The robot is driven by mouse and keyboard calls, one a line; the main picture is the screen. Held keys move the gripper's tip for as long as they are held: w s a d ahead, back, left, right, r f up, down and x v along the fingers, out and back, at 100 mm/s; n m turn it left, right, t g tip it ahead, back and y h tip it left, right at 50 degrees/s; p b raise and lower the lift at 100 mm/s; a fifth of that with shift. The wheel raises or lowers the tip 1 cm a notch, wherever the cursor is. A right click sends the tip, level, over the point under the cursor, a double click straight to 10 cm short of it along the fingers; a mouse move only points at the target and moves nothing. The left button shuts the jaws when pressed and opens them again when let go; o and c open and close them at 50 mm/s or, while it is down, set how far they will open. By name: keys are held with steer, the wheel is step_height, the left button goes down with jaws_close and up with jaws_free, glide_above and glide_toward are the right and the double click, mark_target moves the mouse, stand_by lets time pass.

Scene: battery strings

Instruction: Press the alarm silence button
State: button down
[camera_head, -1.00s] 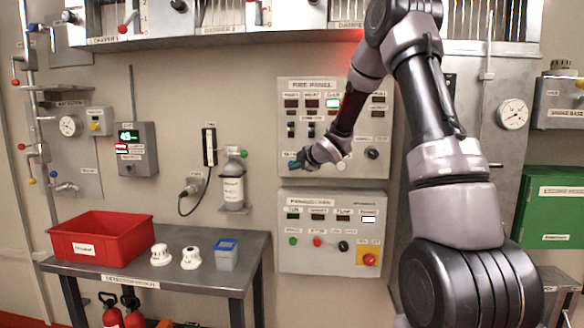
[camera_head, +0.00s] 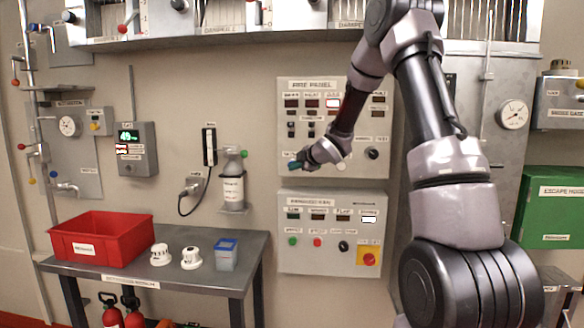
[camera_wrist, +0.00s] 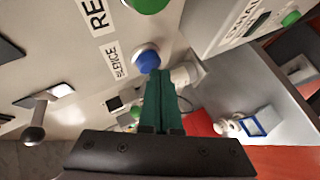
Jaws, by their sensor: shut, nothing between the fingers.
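The fire panel (camera_head: 300,84) is a grey wall box with rows of indicators, one of them lit red, and buttons along its lower part. In the wrist view a round blue button (camera_wrist: 147,60) sits beside a label that reads like "SILENCE". My gripper (camera_head: 294,165) is at the lower left of the panel, and its green fingers (camera_wrist: 162,88) are closed together and empty. The fingertips are right by the blue button in the wrist view; I cannot tell if they touch it. In the head view my gripper and wrist hide that button.
A green button (camera_wrist: 148,3) lies close to the blue one. A second panel (camera_head: 330,262) with coloured buttons and a yellow-backed red knob is just below. A gas cylinder (camera_head: 232,190) stands left of my gripper. A bench (camera_head: 200,276) carries a red bin (camera_head: 100,240).

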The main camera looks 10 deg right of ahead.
steer(key=shift+s+a, duration=0.1)
steer(key=shift+s, duration=0.45)
steer(key=s, duration=0.1)
steer(key=s+a, duration=0.1)
steer(key=s, duration=0.2)
steer(key=shift+s+a, duration=0.3)
steer(key=shift+s, duration=0.1)
stand_by(0.4)
